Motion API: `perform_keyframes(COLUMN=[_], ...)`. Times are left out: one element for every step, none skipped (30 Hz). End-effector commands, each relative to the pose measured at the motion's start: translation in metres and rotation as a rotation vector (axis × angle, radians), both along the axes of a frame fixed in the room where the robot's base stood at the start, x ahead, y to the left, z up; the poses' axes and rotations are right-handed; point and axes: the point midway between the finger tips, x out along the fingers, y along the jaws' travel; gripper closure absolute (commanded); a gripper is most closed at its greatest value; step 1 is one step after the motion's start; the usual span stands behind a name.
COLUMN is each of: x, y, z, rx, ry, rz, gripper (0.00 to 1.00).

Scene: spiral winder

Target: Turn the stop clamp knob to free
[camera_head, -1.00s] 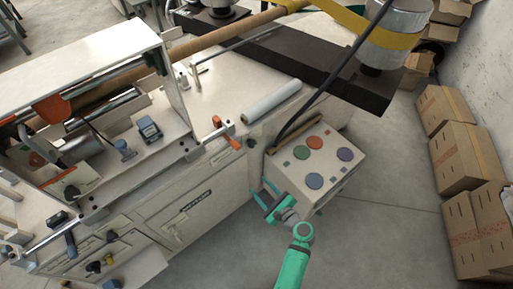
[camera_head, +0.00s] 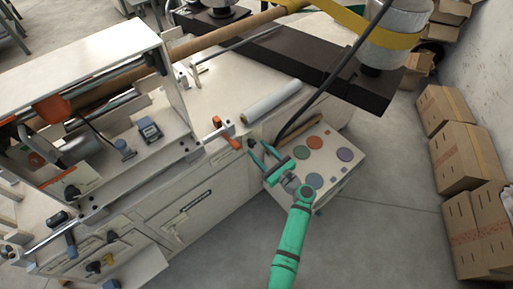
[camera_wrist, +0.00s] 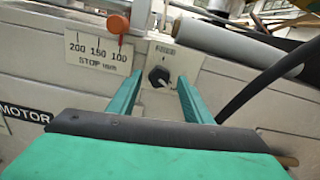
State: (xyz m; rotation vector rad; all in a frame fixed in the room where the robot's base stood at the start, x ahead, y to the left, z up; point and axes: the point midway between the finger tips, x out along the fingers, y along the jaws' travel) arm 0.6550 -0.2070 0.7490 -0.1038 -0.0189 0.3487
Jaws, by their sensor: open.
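The stop clamp knob (camera_wrist: 159,76) is black with a pale pointer mark and sits on the cream machine front, under a small label plate (camera_wrist: 175,58) whose text is too small to read surely. In the wrist view it lies between and beyond my two green fingers. My gripper (camera_wrist: 163,92) is open and empty, pointed at the knob and apart from it. In the head view my gripper (camera_head: 259,153) is close to the machine front, where the knob (camera_head: 251,143) shows small and dark.
A stop scale plate (camera_wrist: 97,60) with an orange handle (camera_wrist: 118,24) above it is left of the knob. A white roll (camera_wrist: 240,45) lies above right, and a black cable (camera_wrist: 265,88) runs at the right. A button box (camera_head: 331,165) stands right of my gripper.

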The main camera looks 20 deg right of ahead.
Motion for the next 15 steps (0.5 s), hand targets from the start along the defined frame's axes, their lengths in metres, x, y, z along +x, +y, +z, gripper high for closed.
perform_keyframes(x=[0.006, 0.009, 0.012, 0.014, 0.015, 0.017, 0.018, 0.019, 0.019, 0.020, 0.020, 0.020, 0.019, 0.019, 0.019], y=[0.002, 0.003, 0.004, 0.005, 0.006, 0.006, 0.006, 0.007, 0.007, 0.007, 0.007, 0.007, 0.007, 0.007, 0.007], z=[0.000, 0.000, 0.000, 0.000, 0.000, 0.000, 0.000, 0.000, 0.000, 0.000, 0.000, 0.000, 0.000, 0.000, 0.000], rx=[0.000, 0.000, 0.000, 0.000, 0.000, 0.001, 0.001, 0.001, 0.001, 0.000, 0.001, 0.000, 0.000, 0.000, 0.000], ry=[0.000, 0.000, 0.000, 0.000, 0.000, 0.000, 0.000, 0.001, 0.001, 0.001, 0.001, 0.001, 0.001, 0.001, 0.001], rz=[0.001, 0.001, 0.000, 0.000, 0.000, 0.000, 0.000, -0.001, -0.001, -0.001, -0.001, -0.001, -0.001, -0.001, -0.001], gripper=[0.55, 0.55, 0.55, 0.55, 0.55, 0.55, 0.55, 0.55, 0.55, 0.55, 0.55, 0.55, 0.55, 0.55, 0.55])
